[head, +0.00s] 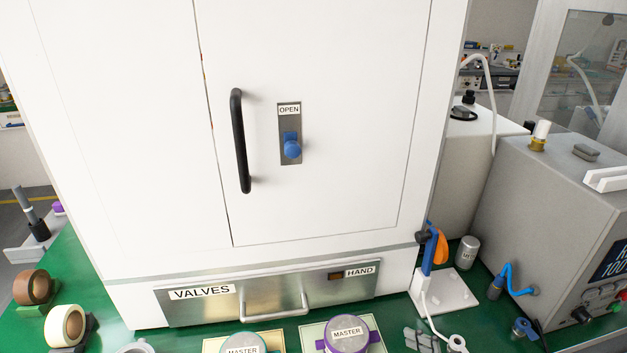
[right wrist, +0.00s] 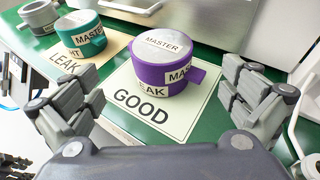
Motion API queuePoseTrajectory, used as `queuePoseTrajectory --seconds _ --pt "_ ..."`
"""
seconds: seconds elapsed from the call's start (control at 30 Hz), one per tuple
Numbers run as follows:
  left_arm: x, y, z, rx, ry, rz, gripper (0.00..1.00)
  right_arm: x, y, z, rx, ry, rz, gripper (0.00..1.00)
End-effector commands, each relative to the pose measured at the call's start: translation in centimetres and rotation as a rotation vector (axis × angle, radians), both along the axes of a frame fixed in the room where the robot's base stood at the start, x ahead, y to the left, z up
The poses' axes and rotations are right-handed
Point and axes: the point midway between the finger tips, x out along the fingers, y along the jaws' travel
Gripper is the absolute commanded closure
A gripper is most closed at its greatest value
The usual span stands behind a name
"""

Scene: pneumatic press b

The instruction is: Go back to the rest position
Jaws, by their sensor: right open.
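My right gripper (right wrist: 140,95) is open and empty in the right wrist view. Its two fingers stand wide apart, with the purple master (right wrist: 168,65) beyond and between them. The purple master rests upright on the GOOD card (right wrist: 140,115); its front label is partly readable as "LEAK". It also shows at the bottom of the head view (head: 347,336).
The white cabinet (head: 345,205) fills the head view, door closed, with a black handle (head: 240,140) and a VALVES drawer (head: 262,312) below. A teal master (right wrist: 80,36) stands on the LEAK card. A blue-handled stand (head: 431,250) and grey box (head: 560,215) are at right.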

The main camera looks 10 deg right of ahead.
Motion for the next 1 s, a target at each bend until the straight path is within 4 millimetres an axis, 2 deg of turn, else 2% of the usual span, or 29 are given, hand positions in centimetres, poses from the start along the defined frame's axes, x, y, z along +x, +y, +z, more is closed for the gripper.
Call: queuePoseTrajectory --seconds 0.17,0.3,0.47,0.57,0.7,0.8,1.0 --pt "0.0 0.0 0.0 0.000 0.000 0.000 0.56 -2.0 3.1 -0.6 -0.204 -0.110 0.174 0.00" --pt "0.0 -0.1 0.0 -0.001 0.000 0.000 0.56 -5.0 6.5 -1.9 -0.546 -0.297 0.448 0.00" --pt "0.0 -0.1 0.0 -0.001 0.000 0.000 0.56 -7.9 8.4 -3.7 -0.958 -0.511 0.776 0.00" --pt "0.0 -0.1 0.0 -0.001 0.000 0.000 0.56 -9.3 8.4 -4.7 -1.202 -0.620 0.983 0.00" --pt "0.0 -0.1 0.0 -0.001 0.000 0.000 0.56 -10.9 7.1 -5.6 -1.497 -0.717 1.280 0.00" --pt "0.0 -0.1 0.0 -0.001 0.000 0.000 0.56 -12.0 5.7 -5.9 -1.638 -0.746 1.469 0.00" --pt "0.0 -0.1 0.0 -0.001 0.000 0.000 0.56 -13.8 3.0 -5.8 -1.791 -0.745 1.786 0.00"
